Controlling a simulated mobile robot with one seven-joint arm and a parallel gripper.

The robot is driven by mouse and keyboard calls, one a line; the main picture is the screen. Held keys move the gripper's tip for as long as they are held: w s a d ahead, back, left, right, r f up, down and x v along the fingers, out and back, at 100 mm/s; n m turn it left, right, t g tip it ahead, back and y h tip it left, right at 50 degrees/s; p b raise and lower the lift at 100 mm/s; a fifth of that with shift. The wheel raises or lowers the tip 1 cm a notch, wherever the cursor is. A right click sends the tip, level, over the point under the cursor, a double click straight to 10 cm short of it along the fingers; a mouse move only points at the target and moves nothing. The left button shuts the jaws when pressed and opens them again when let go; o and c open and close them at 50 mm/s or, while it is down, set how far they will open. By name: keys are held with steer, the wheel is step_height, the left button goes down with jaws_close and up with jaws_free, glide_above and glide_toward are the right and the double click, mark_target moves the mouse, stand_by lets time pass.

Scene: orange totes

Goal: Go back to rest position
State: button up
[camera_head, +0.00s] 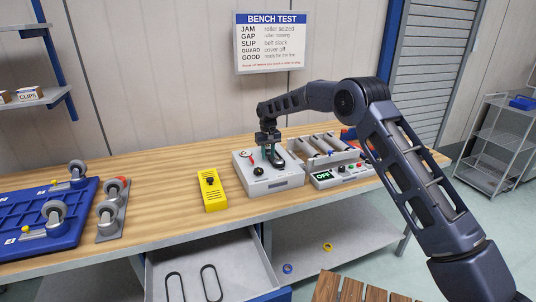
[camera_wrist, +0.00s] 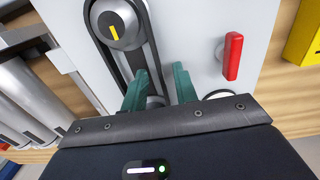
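My gripper (camera_head: 268,146) is low over the pale grey test box (camera_head: 262,187) on the bench. In the wrist view its two green fingers (camera_wrist: 160,84) are spread apart, one on each side of a round grey part that is mostly hidden. I cannot tell whether they touch it. A black belt (camera_wrist: 112,62) runs on the box around a pulley with a yellow mark (camera_wrist: 117,24). A red lever (camera_wrist: 232,56) stands to the right of the fingers.
A yellow device (camera_head: 211,192) lies left of the box. A control panel reading OFF (camera_head: 337,178) and a roller conveyor (camera_head: 318,146) are to the right. The drawer below (camera_head: 235,277) is open, with two black belts in it. A blue caster plate (camera_head: 38,222) lies far left.

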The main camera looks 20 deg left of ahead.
steer(key=shift+r, duration=0.1)
steer(key=shift+r, duration=3.35)
